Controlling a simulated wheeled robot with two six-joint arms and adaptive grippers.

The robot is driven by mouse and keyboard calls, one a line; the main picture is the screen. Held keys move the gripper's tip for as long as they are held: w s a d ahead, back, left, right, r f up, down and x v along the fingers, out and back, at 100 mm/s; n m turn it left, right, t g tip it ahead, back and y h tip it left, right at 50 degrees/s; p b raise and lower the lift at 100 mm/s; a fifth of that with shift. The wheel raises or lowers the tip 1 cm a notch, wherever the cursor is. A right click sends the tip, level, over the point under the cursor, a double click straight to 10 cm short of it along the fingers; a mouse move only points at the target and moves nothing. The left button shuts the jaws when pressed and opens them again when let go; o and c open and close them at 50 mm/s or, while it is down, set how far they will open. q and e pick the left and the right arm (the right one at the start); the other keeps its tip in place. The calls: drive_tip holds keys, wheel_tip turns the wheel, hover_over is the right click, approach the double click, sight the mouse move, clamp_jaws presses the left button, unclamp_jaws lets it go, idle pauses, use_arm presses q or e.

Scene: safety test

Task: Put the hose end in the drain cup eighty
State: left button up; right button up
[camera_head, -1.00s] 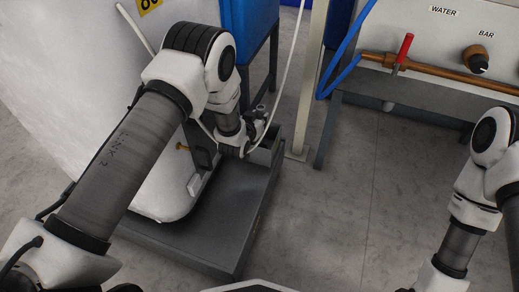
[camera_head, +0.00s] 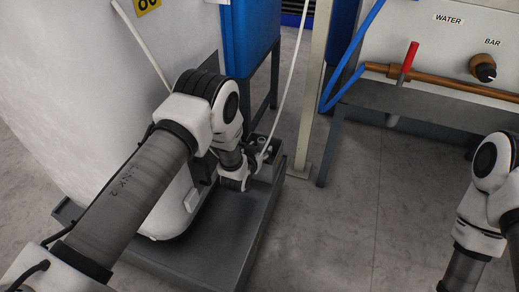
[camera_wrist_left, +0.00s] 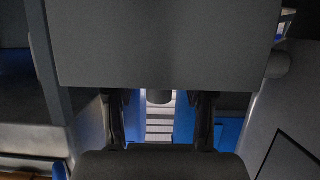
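A thin white hose (camera_head: 289,83) hangs from the top of the head view down to my left gripper (camera_head: 254,166). The gripper is low beside a dark grey block (camera_head: 270,173) on the grey platform. Small round fittings show at the block's top, but I cannot make out the hose end or tell which part is the drain cup. In the left wrist view, the two dark fingers (camera_wrist_left: 160,122) stand apart around a short grey cylinder (camera_wrist_left: 159,97). A large grey block (camera_wrist_left: 165,45) hides their tips. My right gripper is out of view; only its arm shows.
A large white tank (camera_head: 90,90) with a cut-off yellow label (camera_head: 148,5) stands on the platform (camera_head: 225,235) at left. A blue container (camera_head: 250,40), a pale post (camera_head: 316,100) and a water panel (camera_head: 430,45) stand behind. The floor (camera_head: 370,220) at centre right is clear.

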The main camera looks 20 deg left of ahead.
use_arm(q)
drive_tip(key=shift+s+r+p, duration=0.2)
drive_tip(key=shift+r+p, duration=0.15)
drive_tip(key=p+v, duration=0.5)
drive_tip(key=v, duration=0.6)
drive_tip(key=shift+s+p, duration=0.25)
drive_tip(key=shift+p, duration=0.15)
